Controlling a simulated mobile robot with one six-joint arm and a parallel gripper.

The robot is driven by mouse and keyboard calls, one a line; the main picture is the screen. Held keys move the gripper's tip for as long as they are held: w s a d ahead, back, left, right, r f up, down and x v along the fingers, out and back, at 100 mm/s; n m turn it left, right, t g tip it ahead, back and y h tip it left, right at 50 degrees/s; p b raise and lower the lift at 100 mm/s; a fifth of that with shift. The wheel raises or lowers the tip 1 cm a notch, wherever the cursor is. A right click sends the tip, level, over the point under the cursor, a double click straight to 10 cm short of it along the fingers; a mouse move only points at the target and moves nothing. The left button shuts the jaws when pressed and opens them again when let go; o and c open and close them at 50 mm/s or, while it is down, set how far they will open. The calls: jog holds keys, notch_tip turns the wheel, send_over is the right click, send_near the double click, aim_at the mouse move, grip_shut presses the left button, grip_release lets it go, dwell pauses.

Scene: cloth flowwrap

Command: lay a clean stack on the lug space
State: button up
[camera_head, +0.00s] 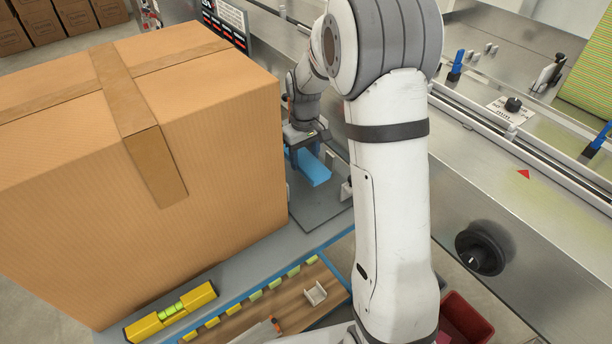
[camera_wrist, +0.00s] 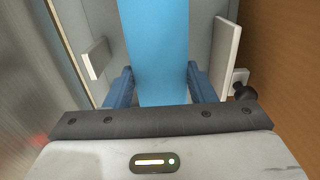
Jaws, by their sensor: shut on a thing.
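My gripper (camera_head: 303,148) is behind the large cardboard box, low over a grey plate. It is shut on a blue folded cloth stack (camera_head: 313,168). In the wrist view the blue stack (camera_wrist: 155,55) runs lengthwise between the two blue fingers (camera_wrist: 158,85). Two pale upright guides (camera_wrist: 228,58) stand on either side of the stack, apart from it. The grey plate (camera_head: 322,205) shows in front of the stack. Whether the stack touches the plate is unclear. I cannot make out a marked lug space.
A large cardboard box (camera_head: 215,160) stands close on the left. A steel machine (camera_head: 470,190) with a black knob (camera_head: 483,248) runs along the right. A yellow level (camera_head: 170,314), a wooden board (camera_head: 270,312) and a red bin (camera_head: 463,322) are at the front.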

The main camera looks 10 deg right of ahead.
aim_at(305, 180)
jog(key=shift+f, duration=2.9)
jog(key=shift+f, duration=0.2)
jog(key=o, duration=0.9)
jog(key=shift+r, duration=0.1)
jog(key=shift+o, duration=0.2)
